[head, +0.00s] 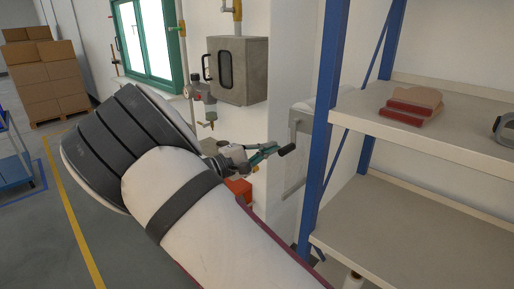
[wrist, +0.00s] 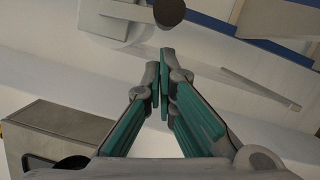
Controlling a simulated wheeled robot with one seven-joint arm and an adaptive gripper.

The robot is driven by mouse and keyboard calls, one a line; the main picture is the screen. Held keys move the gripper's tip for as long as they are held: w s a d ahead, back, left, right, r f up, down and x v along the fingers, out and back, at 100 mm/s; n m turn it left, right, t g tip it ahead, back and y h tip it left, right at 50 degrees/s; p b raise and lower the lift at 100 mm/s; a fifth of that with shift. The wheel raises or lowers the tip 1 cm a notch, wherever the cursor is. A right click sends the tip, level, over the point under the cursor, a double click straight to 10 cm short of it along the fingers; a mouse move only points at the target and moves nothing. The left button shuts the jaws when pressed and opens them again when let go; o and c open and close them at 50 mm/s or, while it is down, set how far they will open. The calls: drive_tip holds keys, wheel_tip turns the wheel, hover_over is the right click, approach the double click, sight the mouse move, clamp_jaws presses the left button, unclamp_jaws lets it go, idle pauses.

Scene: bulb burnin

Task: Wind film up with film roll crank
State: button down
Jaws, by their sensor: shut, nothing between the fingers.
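The film roll crank's dark handle (head: 287,149) sticks out near the wall, left of the blue shelf post. Its round dark end (wrist: 170,12) is at the top of the wrist view. A pale grey bracket (head: 296,125), apparently of the film roll holder, is on the wall above the handle; much of it is hidden by the post. A pale bracket part also shows in the wrist view (wrist: 122,22). My gripper (head: 274,149), with green fingers, is shut and empty. Its tips (wrist: 162,52) point at the handle with a small gap in the wrist view; contact is unclear in the head view.
A shelf rack with a blue post (head: 321,115) stands close on the right, holding red-and-tan blocks (head: 411,105). A grey wall box (head: 238,70) hangs behind my gripper. An orange-red object (head: 239,188) sits below, partly hidden by my arm.

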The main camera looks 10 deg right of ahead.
drive_tip(key=shift+s+d+r, duration=0.1)
drive_tip(key=shift+s+d, duration=0.2)
drive_tip(key=shift+s, duration=0.1)
drive_tip(key=shift+s+d+f+n+p, duration=0.25)
drive_tip(key=shift+s+n+p, duration=0.2)
drive_tip(key=shift+n+p, duration=0.25)
idle(0.3)
drive_tip(key=s+d+n+p, duration=0.1)
drive_tip(key=n, duration=0.1)
drive_tip(key=s+n+t+p, duration=0.1)
drive_tip(key=n+p, duration=0.1)
drive_tip(key=shift+s+d+h, duration=0.3)
drive_tip(key=shift+d+h, duration=0.1)
drive_tip(key=s+n+t+p, duration=0.1)
drive_tip(key=n, duration=0.1)
drive_tip(key=s+d+r+n+p, duration=0.1)
drive_tip(key=n+p, duration=0.1)
drive_tip(key=n, duration=0.1)
drive_tip(key=s+d+n+t+p, duration=0.1)
drive_tip(key=n, duration=0.1)
drive_tip(key=shift+s+d+r+t, duration=0.15)
drive_tip(key=shift+s+d+t, duration=0.1)
drive_tip(key=shift+s+t, duration=0.1)
drive_tip(key=shift+p, duration=0.3)
